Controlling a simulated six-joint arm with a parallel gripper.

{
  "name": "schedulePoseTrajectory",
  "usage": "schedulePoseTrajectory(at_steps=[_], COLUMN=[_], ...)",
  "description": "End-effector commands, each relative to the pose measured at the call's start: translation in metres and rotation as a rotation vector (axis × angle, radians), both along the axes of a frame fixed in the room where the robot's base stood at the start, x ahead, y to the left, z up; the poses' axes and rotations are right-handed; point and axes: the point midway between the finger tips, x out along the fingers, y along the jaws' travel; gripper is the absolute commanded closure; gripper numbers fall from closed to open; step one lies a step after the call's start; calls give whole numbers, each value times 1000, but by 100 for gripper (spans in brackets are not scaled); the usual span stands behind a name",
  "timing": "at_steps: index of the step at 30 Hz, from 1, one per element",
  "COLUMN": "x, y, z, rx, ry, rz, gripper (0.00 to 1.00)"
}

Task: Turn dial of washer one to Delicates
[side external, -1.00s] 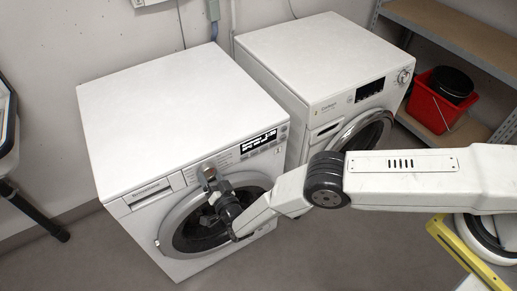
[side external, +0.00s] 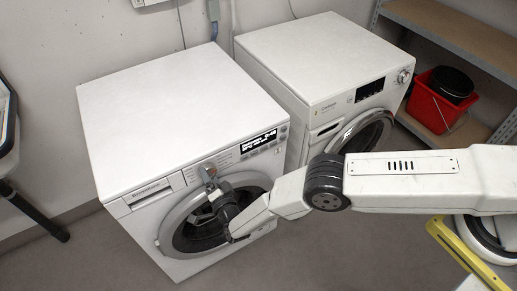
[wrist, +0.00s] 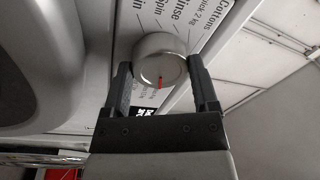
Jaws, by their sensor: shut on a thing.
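The left washer (side external: 180,110) is white, with a round door and a front panel carrying a dial (side external: 207,171). In the wrist view the silver round dial (wrist: 160,57) has a red mark on its face, pointing toward my gripper's palm. Printed labels beside it include Cottons, Quick 2 kg, Rinse and Spin; I cannot read a Delicates label. My gripper (wrist: 160,70) has its two dark fingers on either side of the dial and is shut on it. In the side view my gripper (side external: 213,186) partly hides the dial and the door. A lit display (side external: 258,141) is too small to read surely.
A second white washer (side external: 320,65) stands close on the right, with its own dial (side external: 403,76). A metal shelf (side external: 450,35) with a red bucket (side external: 440,105) is at the right. Open floor (side external: 320,255) lies in front of the washers.

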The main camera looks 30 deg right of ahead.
Motion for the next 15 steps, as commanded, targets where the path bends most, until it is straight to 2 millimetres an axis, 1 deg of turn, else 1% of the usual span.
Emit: schedulePoseTrajectory(at_steps=[5, 6, 8, 15], x=[0, 0, 0, 0], y=[0, 0, 0, 0], z=[0, 0, 0, 0], rx=[-2, -2, -2, -2], ry=[-1, -1, -1, 0], rz=[-1, -1, -1, 0], gripper=[83, 18, 0, 0])
